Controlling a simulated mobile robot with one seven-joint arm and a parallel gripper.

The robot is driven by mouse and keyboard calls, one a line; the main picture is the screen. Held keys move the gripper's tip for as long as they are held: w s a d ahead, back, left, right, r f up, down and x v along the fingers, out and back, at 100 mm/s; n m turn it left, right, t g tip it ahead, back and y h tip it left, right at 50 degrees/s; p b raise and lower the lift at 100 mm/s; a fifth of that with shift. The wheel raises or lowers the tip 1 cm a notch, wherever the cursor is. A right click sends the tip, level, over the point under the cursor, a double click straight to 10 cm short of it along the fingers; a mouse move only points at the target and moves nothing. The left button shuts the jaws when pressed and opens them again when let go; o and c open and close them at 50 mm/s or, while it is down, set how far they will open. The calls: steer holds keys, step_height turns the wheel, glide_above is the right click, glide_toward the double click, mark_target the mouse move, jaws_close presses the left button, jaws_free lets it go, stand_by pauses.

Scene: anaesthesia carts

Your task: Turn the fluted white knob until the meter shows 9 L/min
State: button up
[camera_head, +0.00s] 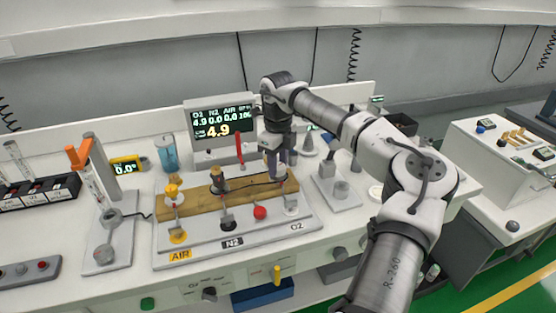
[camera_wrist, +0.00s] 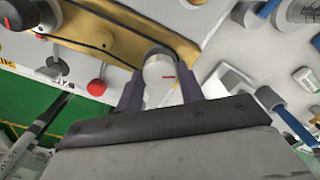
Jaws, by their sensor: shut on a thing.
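The white knob (camera_wrist: 160,72) sits at the end of the brass-coloured block in the wrist view, with a small red mark on its face. My gripper (camera_wrist: 158,92) is shut on it, one finger on each side. In the head view my gripper (camera_head: 277,172) comes down from above onto the right end of the block, by the O2 label, and mostly hides the knob. The meter (camera_head: 222,121) stands behind the block. It shows O2 4.9, N2 0.0, AIR 0.0, and a large 4.9 below.
The brass-coloured block (camera_head: 245,193) carries a black knob (camera_head: 217,180) and a yellow knob (camera_head: 172,191). A red knob (camera_head: 260,212) is in front. A thin red upright piece (camera_head: 239,148) stands between meter and block. A flowmeter with an orange top (camera_head: 79,155) stands left.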

steer(key=n, duration=0.4)
steer(key=shift+r+n+p, duration=0.1)
steer(key=shift+n+p, duration=0.2)
steer(key=n, duration=0.5)
steer(key=shift+n+p, duration=0.3)
steer(key=shift+p, duration=0.05)
steer(key=n, duration=0.4)
steer(key=n+p, duration=0.1)
steer(key=n, duration=0.4)
steer(key=o, duration=1)
